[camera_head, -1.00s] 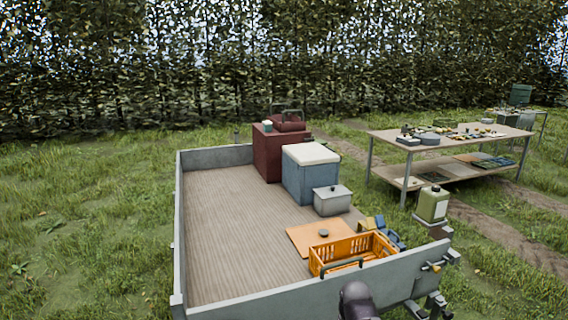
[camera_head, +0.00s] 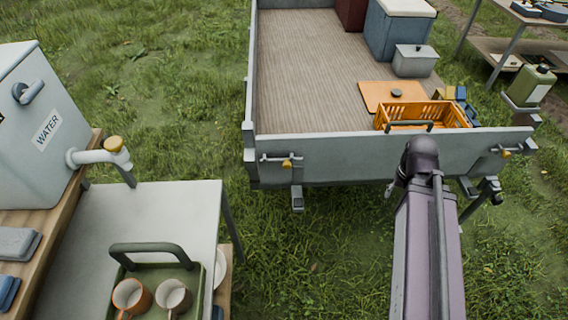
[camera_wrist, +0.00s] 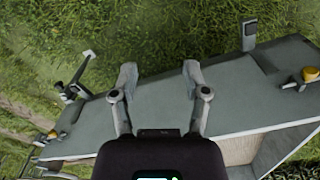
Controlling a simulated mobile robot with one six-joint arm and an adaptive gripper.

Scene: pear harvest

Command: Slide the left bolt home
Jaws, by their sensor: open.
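The left bolt (camera_head: 287,162) is a grey bar with an orange-yellow knob on the left end of the trailer's grey tailgate (camera_head: 340,157). The bolt's bar lies level; whether its tip is in a socket is too small to tell. What seems to be the same bolt shows at the right edge in the wrist view (camera_wrist: 310,75). The right bolt (camera_head: 505,152) has a like knob. My gripper (camera_wrist: 160,72) is open and empty, with its two fingers spread in front of the tailgate between the bolts, apart from the left one. In the head view my arm hides it.
An orange crate (camera_head: 424,113) stands inside the trailer behind the tailgate. A grey table (camera_head: 170,215) with a green tray (camera_head: 192,262) of mugs and a water container (camera_head: 40,125) stand at left. Grass between the table and the trailer is clear.

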